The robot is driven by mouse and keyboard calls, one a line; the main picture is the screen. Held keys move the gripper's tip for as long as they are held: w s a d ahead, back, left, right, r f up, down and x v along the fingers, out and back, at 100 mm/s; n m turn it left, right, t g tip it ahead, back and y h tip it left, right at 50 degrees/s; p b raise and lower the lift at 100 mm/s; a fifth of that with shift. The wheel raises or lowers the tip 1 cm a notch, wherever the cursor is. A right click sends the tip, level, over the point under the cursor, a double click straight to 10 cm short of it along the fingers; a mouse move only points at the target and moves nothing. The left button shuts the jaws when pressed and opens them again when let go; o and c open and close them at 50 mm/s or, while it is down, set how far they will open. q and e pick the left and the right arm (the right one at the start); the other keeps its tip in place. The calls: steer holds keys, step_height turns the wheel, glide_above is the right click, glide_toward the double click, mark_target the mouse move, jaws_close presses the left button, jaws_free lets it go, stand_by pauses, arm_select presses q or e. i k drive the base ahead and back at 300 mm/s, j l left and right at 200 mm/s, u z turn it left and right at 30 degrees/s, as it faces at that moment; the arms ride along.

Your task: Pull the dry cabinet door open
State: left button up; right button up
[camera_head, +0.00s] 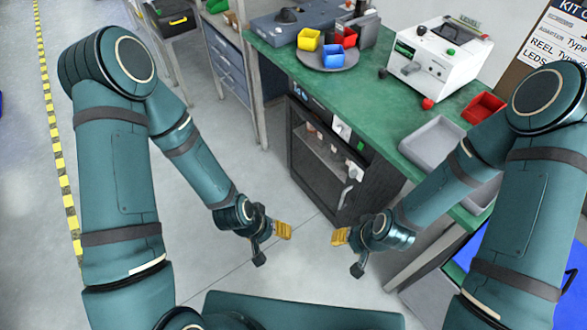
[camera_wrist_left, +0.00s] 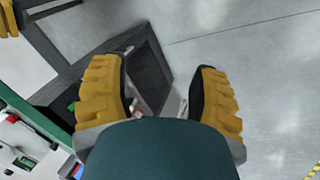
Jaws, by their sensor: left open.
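The dry cabinet (camera_head: 305,185) is a dark box under the green workbench. Its dark-framed door, with a clear pane showing small items inside, looks shut. A pale upright handle (camera_head: 345,196) is near the door's right edge. My left gripper (camera_head: 284,231) is in front of the cabinet, low and apart from the door. In the left wrist view its two yellow fingers are wide apart with nothing between them (camera_wrist_left: 160,75), and the cabinet (camera_wrist_left: 150,65) shows beyond. My right gripper (camera_head: 340,236) is to the right, below the handle in the picture and apart from it; its finger gap is unclear.
The green bench top (camera_head: 365,95) carries a turntable with coloured bins (camera_head: 322,58), a white tester (camera_head: 440,60), a grey tray (camera_head: 432,143) and a red bin (camera_head: 484,107). A blue drawer unit (camera_head: 227,60) is left of the cabinet. Grey floor (camera_head: 290,275) before the cabinet is clear.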

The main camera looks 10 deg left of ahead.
mark_target(351, 192)
steer(key=i+j, duration=0.5)
steer(key=i, duration=0.2)
steer(key=i+z, duration=0.1)
steer(key=z, duration=1.9)
